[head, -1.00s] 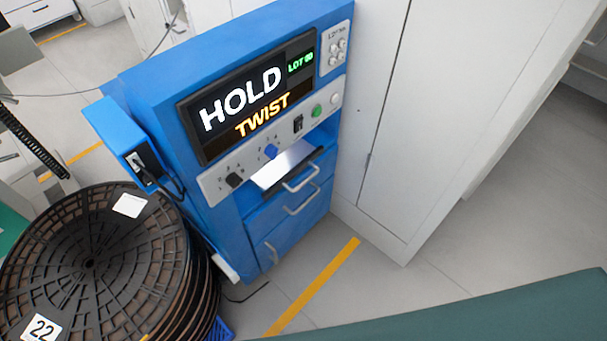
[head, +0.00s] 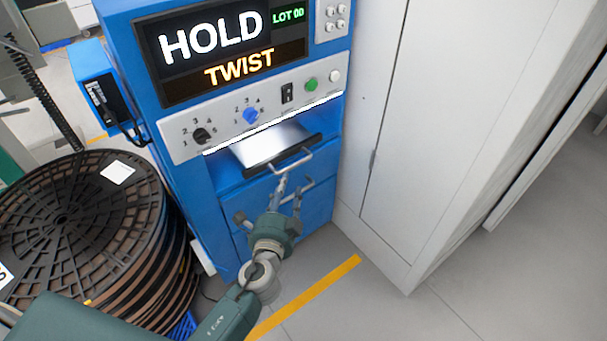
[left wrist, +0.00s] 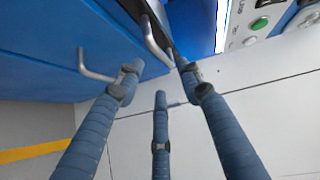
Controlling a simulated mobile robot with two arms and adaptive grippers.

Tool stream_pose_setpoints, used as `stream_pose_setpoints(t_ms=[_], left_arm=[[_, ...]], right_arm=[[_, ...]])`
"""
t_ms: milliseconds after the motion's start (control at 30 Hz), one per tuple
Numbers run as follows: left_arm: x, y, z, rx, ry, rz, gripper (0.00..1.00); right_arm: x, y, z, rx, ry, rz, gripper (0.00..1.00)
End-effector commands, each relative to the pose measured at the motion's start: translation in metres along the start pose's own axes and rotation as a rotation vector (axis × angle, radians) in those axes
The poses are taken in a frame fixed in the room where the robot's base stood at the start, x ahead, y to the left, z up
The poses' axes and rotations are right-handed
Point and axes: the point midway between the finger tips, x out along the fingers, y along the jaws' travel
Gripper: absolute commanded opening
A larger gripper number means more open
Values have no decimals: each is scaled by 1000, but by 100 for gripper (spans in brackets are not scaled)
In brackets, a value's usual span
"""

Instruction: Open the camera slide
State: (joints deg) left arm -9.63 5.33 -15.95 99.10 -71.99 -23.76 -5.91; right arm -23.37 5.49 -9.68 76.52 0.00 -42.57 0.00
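The camera slide (head: 268,143) shows in the head view as a bright white plate with a dark front edge and a metal handle (head: 283,165), in a blue machine's opening under the knob panel. The handle also shows in the left wrist view (left wrist: 154,42). My left gripper (head: 273,196) has its fingers spread and points up at the machine, just below and in front of that handle. In the left wrist view my left gripper (left wrist: 158,76) is open, with the handle just beyond its fingertips. I cannot tell whether a finger touches it. My right gripper is not in view.
A lower handle (head: 302,188) sits below the slide, close behind the fingers. The display (head: 222,50) reads HOLD, TWIST. Stacked dark reels (head: 75,215) stand at the left. A white cabinet (head: 430,110) stands at the right. Floor with a yellow line (head: 315,292) lies in front.

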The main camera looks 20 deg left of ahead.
Motion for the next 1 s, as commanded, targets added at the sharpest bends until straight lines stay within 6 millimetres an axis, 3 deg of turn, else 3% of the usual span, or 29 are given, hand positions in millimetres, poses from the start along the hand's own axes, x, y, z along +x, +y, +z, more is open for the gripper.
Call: stream_pose_setpoints(t_ms=[300, 500, 900, 933, 1000], left_arm=[[61, 0, 0, -2, 0, 1, 37], [87, 1, 0, -3, -1, 2, 37], [96, 1, 0, -4, 0, 4, 37], [96, 1, 0, -4, 0, 4, 35], [96, 1, 0, -4, 0, 4, 21]], right_arm=[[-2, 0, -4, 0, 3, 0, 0], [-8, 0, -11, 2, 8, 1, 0], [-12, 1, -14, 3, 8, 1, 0], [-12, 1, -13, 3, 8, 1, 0], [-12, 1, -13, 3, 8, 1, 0]])
